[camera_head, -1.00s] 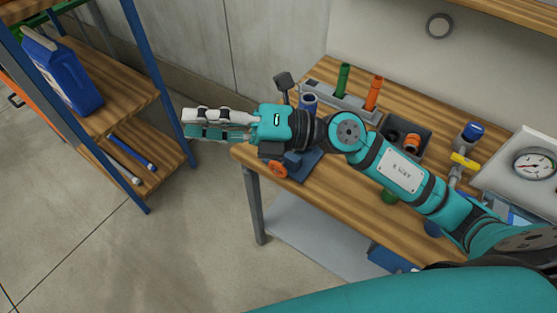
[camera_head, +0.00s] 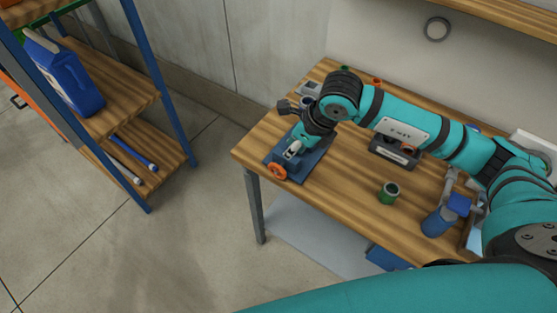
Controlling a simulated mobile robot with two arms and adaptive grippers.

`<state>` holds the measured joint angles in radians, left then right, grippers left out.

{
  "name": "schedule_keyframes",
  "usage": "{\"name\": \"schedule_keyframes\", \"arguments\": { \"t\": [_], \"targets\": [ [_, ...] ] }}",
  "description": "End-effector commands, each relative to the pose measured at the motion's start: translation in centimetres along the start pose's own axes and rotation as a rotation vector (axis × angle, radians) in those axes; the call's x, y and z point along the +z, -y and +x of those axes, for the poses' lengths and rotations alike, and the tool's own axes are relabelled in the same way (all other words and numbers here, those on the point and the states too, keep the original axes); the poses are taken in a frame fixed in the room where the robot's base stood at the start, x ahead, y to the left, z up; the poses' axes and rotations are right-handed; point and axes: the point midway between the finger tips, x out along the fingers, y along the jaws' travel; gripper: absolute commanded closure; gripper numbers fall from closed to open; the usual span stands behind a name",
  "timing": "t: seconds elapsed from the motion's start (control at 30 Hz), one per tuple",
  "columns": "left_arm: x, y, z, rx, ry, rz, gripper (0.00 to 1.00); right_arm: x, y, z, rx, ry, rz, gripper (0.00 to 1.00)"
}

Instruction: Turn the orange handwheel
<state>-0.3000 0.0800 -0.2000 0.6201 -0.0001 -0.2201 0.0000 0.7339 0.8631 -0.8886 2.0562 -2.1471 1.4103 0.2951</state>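The orange handwheel (camera_head: 277,171) sits at the front left corner of the wooden workbench, on the near side of a dark blue base (camera_head: 312,162). My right arm reaches in from the right across the bench. My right gripper (camera_head: 291,152) points down over the blue base, just behind and above the handwheel. Only a small pale part of its fingers shows, so I cannot tell whether they are open or shut. The handwheel looks clear of the fingers, but contact is hard to judge. My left gripper is not in view.
A green cup-like part (camera_head: 388,193) and a blue bottle-like part (camera_head: 438,220) stand on the bench (camera_head: 350,190). A dark tray (camera_head: 394,152) lies partly under my arm. A shelf with a blue jug (camera_head: 66,78) stands left, with open floor between.

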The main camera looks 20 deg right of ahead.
Motion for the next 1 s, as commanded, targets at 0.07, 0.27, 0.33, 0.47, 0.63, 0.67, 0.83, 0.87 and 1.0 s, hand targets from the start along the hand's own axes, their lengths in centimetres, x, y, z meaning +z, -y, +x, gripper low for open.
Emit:
{"name": "schedule_keyframes", "arguments": {
  "t": [0.07, 0.27, 0.33, 0.47, 0.63, 0.67, 0.83, 0.87, 1.0],
  "targets": [
    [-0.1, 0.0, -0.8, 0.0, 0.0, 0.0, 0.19, 0.1, -0.1, 1.6, 0.005, -0.003, 0.003, 0.79],
    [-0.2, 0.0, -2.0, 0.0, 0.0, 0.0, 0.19, 0.1, -0.2, 6.0, 0.004, -0.002, 0.001, 0.79],
    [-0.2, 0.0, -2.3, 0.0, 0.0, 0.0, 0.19, 0.1, -0.1, 7.3, 0.004, -0.001, 0.003, 0.79],
    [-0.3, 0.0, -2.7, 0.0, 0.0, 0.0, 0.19, 0.1, -0.1, 9.4, 0.004, 0.0, 0.001, 0.79],
    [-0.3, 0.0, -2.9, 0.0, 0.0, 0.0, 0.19, 0.1, -0.1, 10.9, 0.003, 0.002, 0.001, 0.79],
    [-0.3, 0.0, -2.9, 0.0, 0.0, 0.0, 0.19, 0.1, -0.1, 11.0, 0.003, 0.001, 0.0, 0.79],
    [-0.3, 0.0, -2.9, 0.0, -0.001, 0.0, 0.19, 0.1, -0.1, 11.3, 0.003, 0.001, 0.0, 0.79],
    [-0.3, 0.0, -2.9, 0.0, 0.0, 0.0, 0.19, 0.1, -0.1, 11.3, 0.003, 0.001, 0.0, 0.79],
    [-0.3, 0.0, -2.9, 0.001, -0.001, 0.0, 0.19, 0.1, -0.1, 11.3, 0.003, 0.002, 0.0, 0.84]
  ]
}}
